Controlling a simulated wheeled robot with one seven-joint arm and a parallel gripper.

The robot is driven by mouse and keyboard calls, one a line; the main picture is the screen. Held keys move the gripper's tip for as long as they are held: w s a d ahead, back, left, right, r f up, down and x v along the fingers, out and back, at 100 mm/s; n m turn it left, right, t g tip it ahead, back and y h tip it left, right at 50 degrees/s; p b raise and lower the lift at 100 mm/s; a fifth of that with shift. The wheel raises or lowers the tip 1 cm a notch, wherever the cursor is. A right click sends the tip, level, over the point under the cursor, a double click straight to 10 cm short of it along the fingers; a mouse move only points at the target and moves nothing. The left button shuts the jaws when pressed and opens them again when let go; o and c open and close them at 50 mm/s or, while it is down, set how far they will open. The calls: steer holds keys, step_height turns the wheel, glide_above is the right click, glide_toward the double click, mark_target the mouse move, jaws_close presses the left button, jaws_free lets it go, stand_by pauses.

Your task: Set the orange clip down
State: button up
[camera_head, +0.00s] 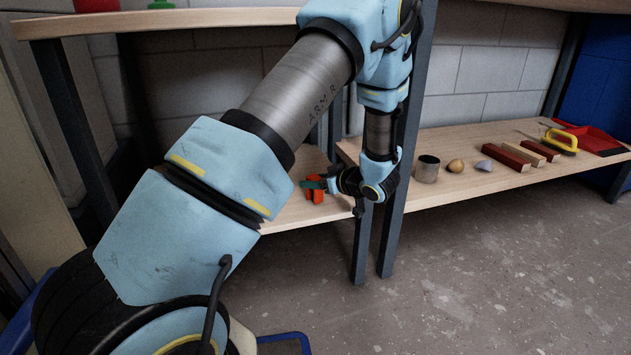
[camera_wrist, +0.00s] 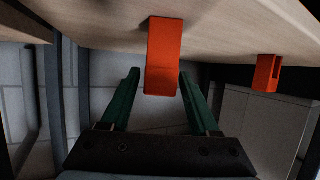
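The orange clip (camera_wrist: 163,55) stands between the two green fingers of my gripper (camera_wrist: 158,76) in the wrist view. Its far end meets the pale wooden shelf. A narrow gap shows between it and the fingers, so my gripper looks open around it. A second orange piece (camera_wrist: 267,73), with a slot in it, is on the shelf to the right, apart from the fingers. In the head view, orange (camera_head: 316,196) shows at the green fingertips above the lower shelf (camera_head: 290,213). The two orange pieces are hard to tell apart there.
A dark post (camera_head: 400,170) stands close by my wrist. On the right shelf are a metal cup (camera_head: 427,168), a tan ball (camera_head: 455,166), a grey lump (camera_head: 484,165), red-painted battens (camera_head: 503,159), a yellow-handled brush (camera_head: 561,142) and a red dustpan (camera_head: 592,138).

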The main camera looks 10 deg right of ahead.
steer(key=shift+o, duration=0.3)
steer(key=shift+r, duration=0.1)
steer(key=shift+s+d+r, duration=0.15)
steer(key=shift+s+r, duration=0.05)
steer(key=shift+r, duration=0.05)
steer(key=p+v, duration=0.6)
steer(key=v, duration=0.5)
steer(key=w+a+r+m+g+h, duration=0.1)
steer(key=w+a+r+m+h, duration=0.1)
steer(key=w+a+r+h, duration=0.25)
steer(key=a+r+m+g+h, duration=0.2)
steer(key=a+g+h, duration=0.1)
steer(key=a+h, duration=0.1)
steer(key=s+a+r+m+g+y, duration=0.1)
steer(key=s+a+g, duration=0.5)
steer(key=s+a, duration=1.1)
steer(key=shift+s+a+r+m, duration=0.3)
steer(key=shift+a+r+m, duration=0.25)
steer(key=shift+m, duration=0.55)
steer(key=shift+d+r+y, duration=0.1)
steer(key=shift+r+y, duration=0.05)
steer(key=shift+y, duration=0.1)
